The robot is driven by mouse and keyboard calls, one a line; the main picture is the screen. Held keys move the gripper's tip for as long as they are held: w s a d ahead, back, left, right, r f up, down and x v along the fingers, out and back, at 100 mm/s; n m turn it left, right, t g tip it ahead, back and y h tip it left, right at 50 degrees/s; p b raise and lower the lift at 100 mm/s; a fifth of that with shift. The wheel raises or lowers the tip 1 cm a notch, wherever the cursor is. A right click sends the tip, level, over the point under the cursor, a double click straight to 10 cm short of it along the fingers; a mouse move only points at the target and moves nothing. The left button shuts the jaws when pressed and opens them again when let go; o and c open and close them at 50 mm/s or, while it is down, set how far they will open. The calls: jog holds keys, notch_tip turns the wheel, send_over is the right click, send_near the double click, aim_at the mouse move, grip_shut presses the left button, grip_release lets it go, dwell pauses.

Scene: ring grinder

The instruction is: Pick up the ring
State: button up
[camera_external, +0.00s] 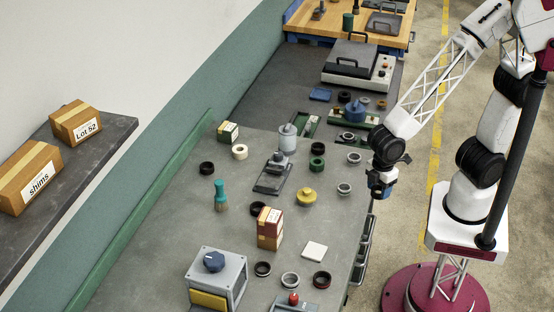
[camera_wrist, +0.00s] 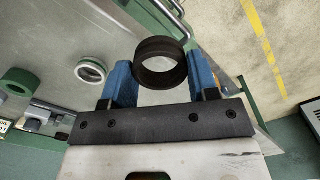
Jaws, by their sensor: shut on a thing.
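A dark ring (camera_wrist: 160,48) sits between the two blue fingers of my gripper (camera_wrist: 161,75) in the wrist view. The fingers are shut on its sides, and its round opening faces the camera. In the outside view my gripper (camera_external: 379,190) hangs by the right edge of the grey bench, and I cannot make out the held ring there. A silver ring (camera_wrist: 90,70) and a green ring (camera_wrist: 19,81) lie on the bench to the left in the wrist view.
Open floor (camera_external: 415,185) lies beyond the bench edge.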

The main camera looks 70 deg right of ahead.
dwell(0.7)
jog(key=w+a+n, duration=0.1)
jog(key=a, duration=0.3)
jog(key=w+a+r+n, duration=0.1)
jog(key=a, duration=0.4)
jog(key=w+a, duration=0.1)
jog(key=a, duration=0.4)
jog(key=shift+w+a+r+n, duration=0.2)
jog(key=shift+w+r+n, duration=0.1)
jog(key=shift+n, duration=0.1)
send_over(315, 250)
jog(key=shift+a+f, duration=0.1)
jog(key=shift+f, duration=0.65)
jog(key=shift+f, duration=1.8)
jog(key=shift+f, duration=0.15)
